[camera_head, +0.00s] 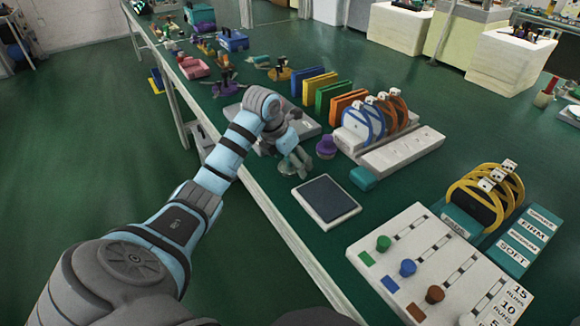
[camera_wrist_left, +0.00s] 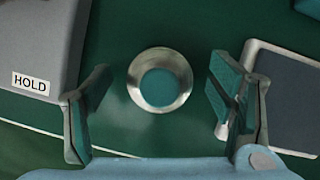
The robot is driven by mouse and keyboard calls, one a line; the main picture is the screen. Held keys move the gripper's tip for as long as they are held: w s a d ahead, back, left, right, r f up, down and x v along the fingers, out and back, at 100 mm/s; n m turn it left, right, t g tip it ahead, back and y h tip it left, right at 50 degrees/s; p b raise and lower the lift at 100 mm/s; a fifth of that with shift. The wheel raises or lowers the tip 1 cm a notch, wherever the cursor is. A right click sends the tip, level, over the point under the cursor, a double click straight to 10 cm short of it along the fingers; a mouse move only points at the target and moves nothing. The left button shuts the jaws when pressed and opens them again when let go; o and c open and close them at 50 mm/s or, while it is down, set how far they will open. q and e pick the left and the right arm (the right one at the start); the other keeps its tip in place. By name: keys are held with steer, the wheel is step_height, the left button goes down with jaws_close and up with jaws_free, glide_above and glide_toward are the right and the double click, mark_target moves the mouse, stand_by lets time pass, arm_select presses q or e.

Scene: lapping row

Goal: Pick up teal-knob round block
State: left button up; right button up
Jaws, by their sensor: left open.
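The teal-knob round block (camera_wrist_left: 160,92) shows in the left wrist view as a silvery round base with a teal knob on top, seen from above. It stands on the green table top between the two fingers of my left gripper (camera_head: 292,162), with a gap on each side. The left gripper is open and empty, its fingers pointing down near the table's edge. In the head view the gripper hides most or all of the block, so I cannot make it out there. My right gripper is not in view.
A grey tray marked HOLD (camera_wrist_left: 40,50) lies left of the block in the wrist view. A dark-topped pad (camera_head: 326,197) lies to the right. A purple knobbed piece (camera_head: 326,148) and a teal block (camera_head: 363,179) stand nearby. A slider board (camera_head: 425,245) is nearer me.

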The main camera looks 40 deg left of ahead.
arm_select(q)
steer(key=shift+r, duration=0.1)
steer(key=c, duration=1.5)
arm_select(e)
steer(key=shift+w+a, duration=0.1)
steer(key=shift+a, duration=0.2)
arm_select(q)
step_height(320, 180, up, 11)
steer(key=p, duration=0.3)
steer(key=shift+w+r+p, duration=0.1)
steer(key=shift+r+p, duration=0.05)
steer(key=shift+p, duration=0.25)
step_height(320, 180, up, 9)
steer(key=p, duration=0.7)
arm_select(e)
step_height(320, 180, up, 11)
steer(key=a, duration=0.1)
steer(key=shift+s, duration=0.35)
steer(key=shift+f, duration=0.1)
